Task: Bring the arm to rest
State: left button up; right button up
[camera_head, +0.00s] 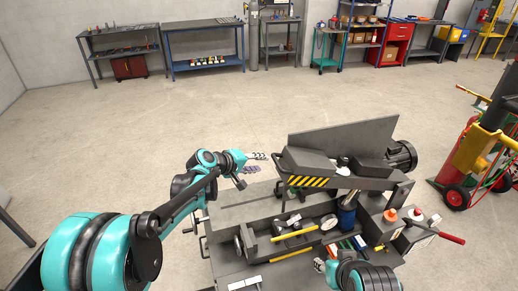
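My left arm, teal and dark grey, reaches in from the left. My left gripper (256,163) points right, beside the left end of the dark machine. Its two fingers, one pale and one purplish, stand apart with nothing visible between them. Part of my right arm (368,277) shows at the bottom edge, in front of the machine's lower shelf. A teal piece with a pale tip (321,266) beside it seems to be my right gripper, but its fingers are too small and partly hidden to judge.
A dark machine (330,160) with a yellow-black striped edge and a motor stands close ahead. Its lower tray (290,247) holds tools. Workbenches (205,66) line the back wall. The floor (130,130) between is clear.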

pick_arm(q)
jog(key=s+a+f+m+y+b, duration=0.2)
jog(key=s+a, duration=0.3)
jog(key=s, duration=0.6)
jog(key=s+a+f+m+y+b, duration=0.1)
jog(key=s+a, duration=0.5)
jog(key=s, duration=0.6)
jog(key=s+a+f+m+g+y+b, duration=0.1)
jog(key=s+a+f+y, duration=0.4)
jog(key=s, duration=0.6)
jog(key=shift+s+a+f+m+b, duration=0.45)
jog(key=shift+m+b, duration=0.35)
jog(key=shift+m, duration=0.2)
jog(key=shift+w, duration=0.1)
jog(key=shift+c, duration=0.5)
